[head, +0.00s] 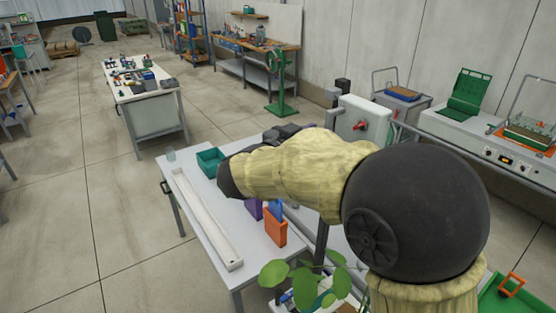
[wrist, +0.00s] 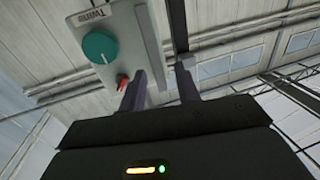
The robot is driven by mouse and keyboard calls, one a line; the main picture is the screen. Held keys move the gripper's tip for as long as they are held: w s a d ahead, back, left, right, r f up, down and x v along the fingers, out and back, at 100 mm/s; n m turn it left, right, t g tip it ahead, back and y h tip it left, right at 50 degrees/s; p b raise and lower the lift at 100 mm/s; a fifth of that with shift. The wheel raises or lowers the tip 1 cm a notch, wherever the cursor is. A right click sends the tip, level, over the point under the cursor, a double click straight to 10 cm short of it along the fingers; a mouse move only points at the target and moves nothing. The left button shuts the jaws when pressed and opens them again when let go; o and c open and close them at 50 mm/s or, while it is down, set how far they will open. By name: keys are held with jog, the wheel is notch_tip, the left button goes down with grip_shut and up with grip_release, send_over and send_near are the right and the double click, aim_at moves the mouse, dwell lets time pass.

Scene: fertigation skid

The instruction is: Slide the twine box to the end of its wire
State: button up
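A pale grey box (wrist: 88,25) labelled "Twine" shows in the upper left of the wrist view. It has a round teal disc (wrist: 100,47) on its face and a small red part (wrist: 122,82) near its lower edge. My gripper (wrist: 160,82) points up towards it, with two dark fingers apart. The left finger overlaps the box's lower right side; I cannot tell whether they touch. A grey strip (wrist: 151,45) runs along the box's right side, towards the gap between the fingers. I cannot make out the wire. In the head view my arm covers much of the area around my gripper.
A white bench (head: 190,205) holds a long white tray (head: 205,215), a green bin (head: 210,160) and an orange bin (head: 276,228). A light box with a red knob (head: 362,125) stands behind my arm. A leafy plant (head: 300,280) is close in front.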

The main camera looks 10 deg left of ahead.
jog(key=b+v, duration=0.4)
jog(key=v, duration=0.9)
jog(key=shift+w, duration=0.15)
